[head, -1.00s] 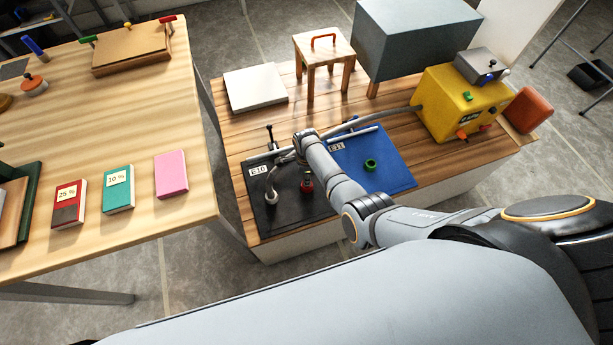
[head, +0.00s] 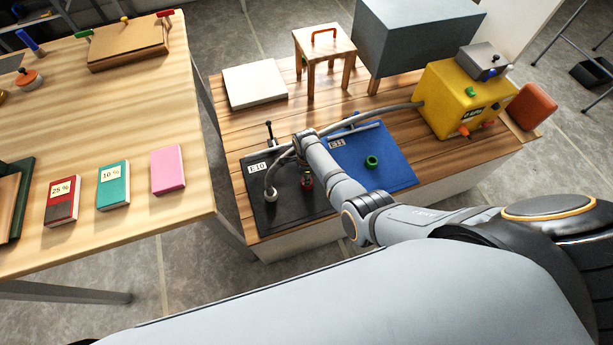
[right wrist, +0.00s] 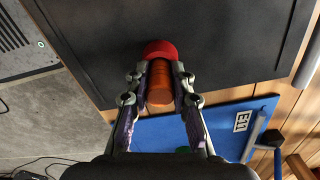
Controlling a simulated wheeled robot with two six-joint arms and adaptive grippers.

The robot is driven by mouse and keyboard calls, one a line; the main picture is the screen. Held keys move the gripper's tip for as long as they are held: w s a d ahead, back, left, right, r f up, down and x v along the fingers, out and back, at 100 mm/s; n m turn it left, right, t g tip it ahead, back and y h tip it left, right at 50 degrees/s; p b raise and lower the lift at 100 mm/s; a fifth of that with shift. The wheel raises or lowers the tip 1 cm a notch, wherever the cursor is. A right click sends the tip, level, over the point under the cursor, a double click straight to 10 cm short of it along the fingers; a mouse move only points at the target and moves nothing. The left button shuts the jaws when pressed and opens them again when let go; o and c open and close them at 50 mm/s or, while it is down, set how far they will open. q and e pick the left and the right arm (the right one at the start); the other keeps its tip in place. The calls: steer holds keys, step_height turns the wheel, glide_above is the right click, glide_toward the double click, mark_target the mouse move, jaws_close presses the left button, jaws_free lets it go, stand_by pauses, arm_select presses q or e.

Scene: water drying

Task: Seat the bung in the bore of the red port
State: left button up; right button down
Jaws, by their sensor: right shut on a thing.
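My right gripper (right wrist: 160,75) is shut on an orange cylindrical bung (right wrist: 159,88), clear in the right wrist view. The red port (right wrist: 160,49) lies just beyond the fingertips, and the bung's far end overlaps it there. I cannot tell whether the bung is inside the bore, which is hidden. In the head view the red port (head: 307,182) stands on the black mat (head: 290,218) labelled E10, directly below my right wrist. The bung cannot be made out there. My left gripper is not in view.
A pale port (head: 271,194) with a grey hose stands left of the red one. A blue mat (head: 395,178) labelled E11 holds a green ring (head: 371,162). A yellow box (head: 455,105), a stool (head: 323,52) and a grey block (head: 415,40) stand behind.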

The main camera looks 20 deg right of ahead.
steer(key=shift+f, duration=0.15)
steer(key=c, duration=1.1)
jaws_free()
steer(key=shift+r, duration=0.25)
step_height(320, 180, up, 12)
steer(key=shift+f, duration=0.2)
